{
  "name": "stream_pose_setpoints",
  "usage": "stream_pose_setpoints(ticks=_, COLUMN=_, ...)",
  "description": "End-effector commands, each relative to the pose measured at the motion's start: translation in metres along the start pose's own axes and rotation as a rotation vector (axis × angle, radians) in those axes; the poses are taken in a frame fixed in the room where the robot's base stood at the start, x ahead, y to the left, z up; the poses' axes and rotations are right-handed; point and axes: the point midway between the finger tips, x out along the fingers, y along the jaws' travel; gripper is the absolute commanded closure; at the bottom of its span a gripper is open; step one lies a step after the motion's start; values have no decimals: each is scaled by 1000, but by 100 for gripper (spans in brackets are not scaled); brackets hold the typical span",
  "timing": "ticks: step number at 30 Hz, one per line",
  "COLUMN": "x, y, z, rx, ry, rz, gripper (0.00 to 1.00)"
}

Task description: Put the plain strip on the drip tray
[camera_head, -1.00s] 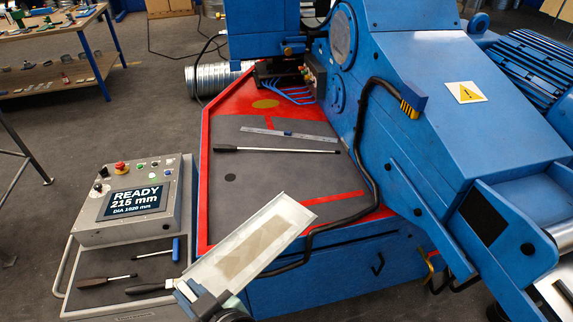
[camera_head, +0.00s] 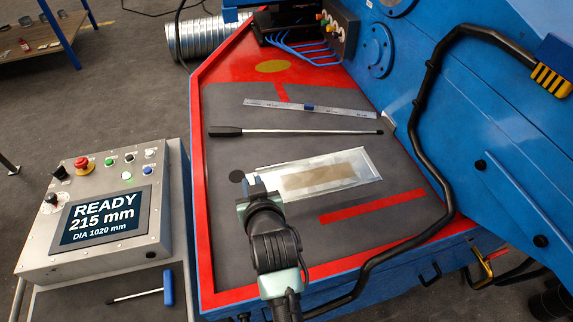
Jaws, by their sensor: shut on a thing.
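The plain strip (camera_head: 355,165) is a flat, shiny metal piece with a brownish patch along its middle. My gripper (camera_head: 257,188) is shut on its left end. The strip points to the right and lies over the grey floor of the drip tray (camera_head: 225,265), which has a red rim. It is at or just above that floor; I cannot tell whether it touches. My gripper hides part of the strip's left end.
A long black-handled tool (camera_head: 300,132) and a steel rule (camera_head: 310,107) lie on the tray behind the strip. A black hose (camera_head: 447,170) runs along the blue machine on the right. The control box (camera_head: 100,210) stands left.

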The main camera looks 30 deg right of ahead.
Motion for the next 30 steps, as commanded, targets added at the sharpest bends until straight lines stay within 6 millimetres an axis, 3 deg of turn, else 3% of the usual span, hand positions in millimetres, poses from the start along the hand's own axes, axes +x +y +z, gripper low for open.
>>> stream_pose_setpoints(ticks=6, x=20, y=0, z=37, rx=-1, ry=-2, rz=1, gripper=100)
stream_pose_setpoints(ticks=18, x=42, y=0, z=78, rx=-1, ry=-2, rz=0, gripper=100)
stream_pose_setpoints(ticks=28, x=44, y=0, z=80, rx=-2, ry=1, rz=0, gripper=100)
stream_pose_setpoints(ticks=29, x=44, y=-1, z=82, rx=0, ry=-2, rz=-1, gripper=74)
stream_pose_setpoints(ticks=30, x=43, y=-1, z=81, rx=0, ry=-2, rz=-1, gripper=66)
